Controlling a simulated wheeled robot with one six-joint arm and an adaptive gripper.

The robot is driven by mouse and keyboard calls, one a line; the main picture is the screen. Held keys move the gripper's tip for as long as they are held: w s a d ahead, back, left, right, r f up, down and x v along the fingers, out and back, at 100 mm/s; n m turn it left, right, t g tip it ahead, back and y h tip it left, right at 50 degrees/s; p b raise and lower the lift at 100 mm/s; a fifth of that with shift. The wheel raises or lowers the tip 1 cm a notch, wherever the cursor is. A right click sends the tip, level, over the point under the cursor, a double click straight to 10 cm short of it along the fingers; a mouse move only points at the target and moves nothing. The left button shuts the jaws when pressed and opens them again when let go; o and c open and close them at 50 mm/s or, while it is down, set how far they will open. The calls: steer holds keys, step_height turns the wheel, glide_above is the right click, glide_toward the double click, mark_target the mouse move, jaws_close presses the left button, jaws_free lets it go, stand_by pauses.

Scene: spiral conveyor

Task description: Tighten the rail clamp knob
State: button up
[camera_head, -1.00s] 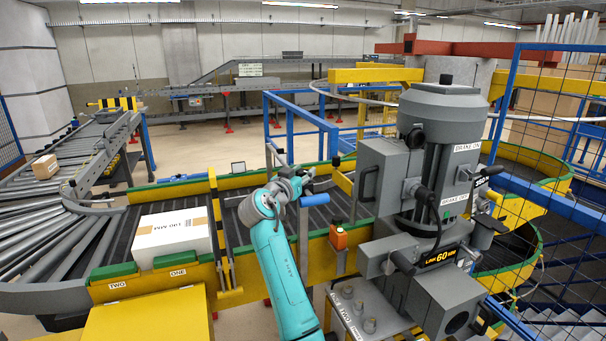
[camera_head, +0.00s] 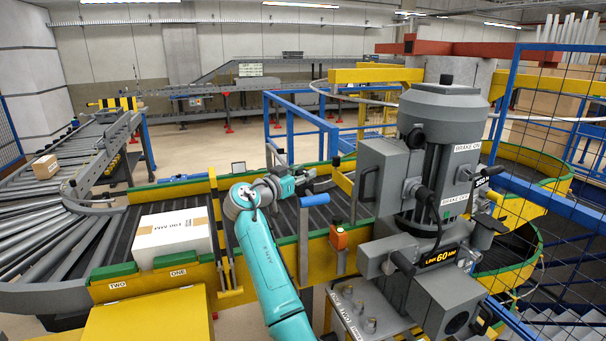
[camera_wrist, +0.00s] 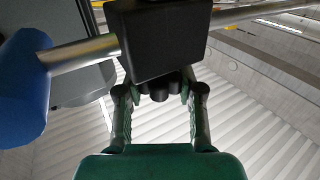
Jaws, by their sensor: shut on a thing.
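In the wrist view, a black lobed knob (camera_wrist: 158,94) sits under a square black clamp block (camera_wrist: 165,40). My gripper (camera_wrist: 159,86) has a finger on each side of the knob and is shut on it. A bare metal rod (camera_wrist: 85,53) runs left from the block to a blue grip (camera_wrist: 22,88). In the head view, my gripper (camera_head: 307,182) is just behind the blue grip (camera_head: 314,199) at the green-edged rail. The knob is too small or hidden to make out there.
A large grey motor unit (camera_head: 438,150) stands close on the right. A white carton (camera_head: 172,236) lies on the conveyor to the left. An orange box (camera_head: 338,238) is fixed to the yellow rail (camera_head: 365,232). Blue mesh fencing (camera_head: 550,130) is at far right.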

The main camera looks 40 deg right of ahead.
steer(key=o, duration=1.2)
steer(key=shift+c, duration=0.2)
steer(key=v, duration=1.2)
steer(key=shift+w+f, duration=0.1)
